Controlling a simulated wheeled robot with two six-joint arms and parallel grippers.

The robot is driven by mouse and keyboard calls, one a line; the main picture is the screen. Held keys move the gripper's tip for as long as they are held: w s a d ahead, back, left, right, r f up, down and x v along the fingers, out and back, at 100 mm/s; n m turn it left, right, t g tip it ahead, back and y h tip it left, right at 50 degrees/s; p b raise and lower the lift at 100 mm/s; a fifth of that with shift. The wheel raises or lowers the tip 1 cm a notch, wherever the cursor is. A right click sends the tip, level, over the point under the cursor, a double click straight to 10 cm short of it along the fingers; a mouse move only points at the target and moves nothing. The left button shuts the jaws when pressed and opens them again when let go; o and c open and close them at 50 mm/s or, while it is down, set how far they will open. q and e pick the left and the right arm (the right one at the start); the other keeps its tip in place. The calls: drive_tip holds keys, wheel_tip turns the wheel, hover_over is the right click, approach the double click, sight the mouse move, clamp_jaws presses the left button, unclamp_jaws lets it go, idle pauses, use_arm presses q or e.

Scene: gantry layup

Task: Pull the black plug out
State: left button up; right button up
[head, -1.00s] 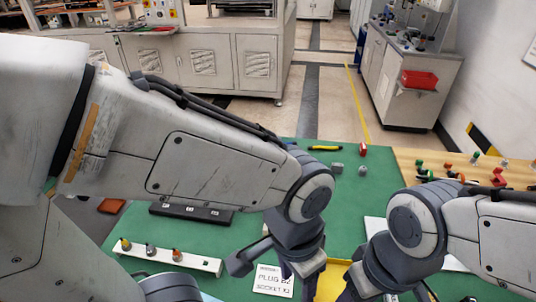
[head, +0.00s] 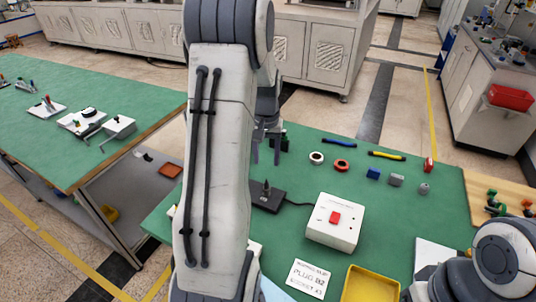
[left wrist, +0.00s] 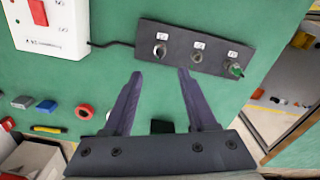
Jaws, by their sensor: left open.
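A black socket strip (left wrist: 197,56) with three labelled positions lies on the green table; its right part also shows in the head view (head: 270,204). A dark plug (head: 267,188) stands upright in its right end, seen as the left position in the left wrist view (left wrist: 160,50). The middle socket (left wrist: 197,58) looks empty. A dark green-topped plug (left wrist: 235,70) sits at the other end, hidden behind my arm in the head view. My left gripper (left wrist: 160,75) is open and empty, short of the strip in the wrist view; it also shows in the head view (head: 266,155).
A white box with a red switch (head: 345,235) is cabled to the strip. A printed card (head: 307,279) and yellow tray (head: 370,288) lie nearer. Several small parts, including a red ring (head: 342,166), lie farther back. My right arm fills the lower right corner.

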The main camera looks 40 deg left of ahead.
sight(267, 186)
use_arm(q)
wheel_tip(267, 186, down, 10)
drive_tip(key=shift+f+p, duration=0.1)
drive_tip(key=shift+p, duration=0.25)
clamp_jaws()
idle(1.7)
